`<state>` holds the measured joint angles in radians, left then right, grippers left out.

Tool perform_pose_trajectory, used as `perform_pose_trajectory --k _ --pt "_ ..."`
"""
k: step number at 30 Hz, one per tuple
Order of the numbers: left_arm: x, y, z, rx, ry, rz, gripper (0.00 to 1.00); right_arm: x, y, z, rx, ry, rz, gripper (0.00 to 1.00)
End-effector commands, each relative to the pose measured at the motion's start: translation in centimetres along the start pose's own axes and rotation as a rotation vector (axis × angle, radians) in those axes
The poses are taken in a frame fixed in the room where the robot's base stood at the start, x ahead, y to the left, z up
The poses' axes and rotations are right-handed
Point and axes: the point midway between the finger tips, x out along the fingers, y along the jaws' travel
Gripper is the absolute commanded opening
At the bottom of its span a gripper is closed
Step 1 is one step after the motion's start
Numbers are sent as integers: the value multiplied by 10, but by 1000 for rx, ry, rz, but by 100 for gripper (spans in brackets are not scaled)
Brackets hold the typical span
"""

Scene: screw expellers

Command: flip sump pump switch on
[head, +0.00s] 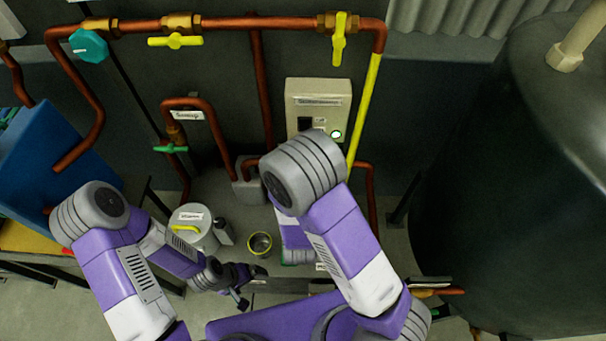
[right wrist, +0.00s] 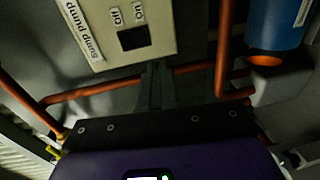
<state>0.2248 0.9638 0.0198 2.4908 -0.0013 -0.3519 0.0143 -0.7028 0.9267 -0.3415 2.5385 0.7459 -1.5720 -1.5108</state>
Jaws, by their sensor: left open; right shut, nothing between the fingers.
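I cannot tell which way the rocker is set. My right gripper (right wrist: 157,68) is shut and empty, its tips close to the box edge beside the switch; contact is unclear. In the head view my right arm hides it. My left gripper (head: 240,287) is open and empty, low near the floor.
Copper pipes (head: 255,85) with yellow valve handles (head: 175,41) surround the box. A large dark tank (head: 520,190) stands on the right. A blue bin (head: 50,155) is at left. A white canister (head: 193,225) and a small cup (head: 259,243) stand near my left gripper.

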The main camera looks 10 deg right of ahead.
Motion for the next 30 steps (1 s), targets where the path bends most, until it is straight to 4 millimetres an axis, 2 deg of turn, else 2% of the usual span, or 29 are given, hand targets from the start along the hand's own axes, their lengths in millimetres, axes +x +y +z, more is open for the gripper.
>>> perform_pose_trajectory --k 1,6,26,29,30 --pt "-8 3 0 0 0 0 100 -3 2 0 -4 1 -2 0" --pt "-15 6 1 0 0 0 100 -8 -1 1 -1 1 -1 0" --pt "-16 6 1 0 -1 0 100 -10 -3 1 1 2 -1 0" --pt "-16 6 1 0 -1 0 100 -8 -11 3 36 -1 -37 0" --pt "-16 6 1 0 -1 0 100 -6 -21 6 75 -5 -78 0"
